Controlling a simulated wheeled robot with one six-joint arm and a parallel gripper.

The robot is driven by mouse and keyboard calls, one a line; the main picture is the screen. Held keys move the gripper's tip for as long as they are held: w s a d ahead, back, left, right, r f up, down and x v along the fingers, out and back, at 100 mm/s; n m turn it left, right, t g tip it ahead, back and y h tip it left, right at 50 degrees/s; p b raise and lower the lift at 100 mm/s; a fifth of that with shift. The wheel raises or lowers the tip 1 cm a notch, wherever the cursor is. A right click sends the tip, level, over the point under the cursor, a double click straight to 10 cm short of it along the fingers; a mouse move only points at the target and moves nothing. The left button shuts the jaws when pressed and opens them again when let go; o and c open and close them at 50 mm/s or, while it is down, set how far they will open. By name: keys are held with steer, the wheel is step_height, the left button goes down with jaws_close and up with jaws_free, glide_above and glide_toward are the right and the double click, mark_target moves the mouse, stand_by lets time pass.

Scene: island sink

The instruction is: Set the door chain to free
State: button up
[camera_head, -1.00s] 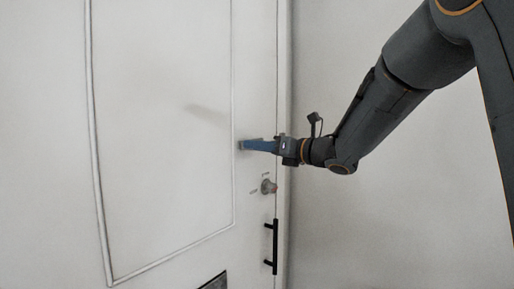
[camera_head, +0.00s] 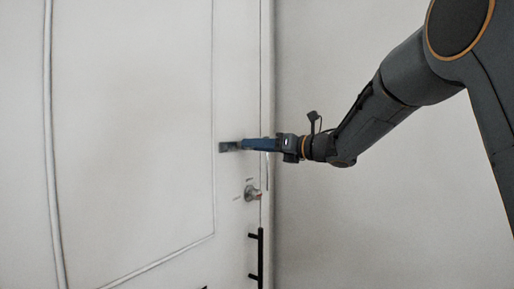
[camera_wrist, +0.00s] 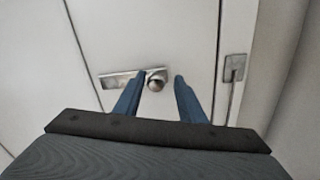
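The door chain's metal track (camera_wrist: 117,79) is fixed level on the white door, with a round metal knob (camera_wrist: 155,83) at its right end in the wrist view. The track also shows in the head view (camera_head: 227,147). My gripper (camera_wrist: 158,82) is open, with one blue finger left of the knob and one right of it; contact cannot be told. In the head view my gripper (camera_head: 243,145) is at the track's right end. A metal plate (camera_wrist: 235,68) sits on the frame to the right, with a thin metal piece hanging below it.
Below the track are a round lock knob (camera_head: 251,193) with a reddish centre and a black vertical door handle (camera_head: 260,258). The door edge and frame stand just right of these. A bare wall (camera_head: 380,220) lies right of the frame.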

steer(key=shift+s+d, duration=0.1)
steer(key=b+v, duration=0.2)
steer(key=v, duration=0.5)
steer(key=shift+d+b, duration=0.25)
steer(key=shift+b, duration=0.1)
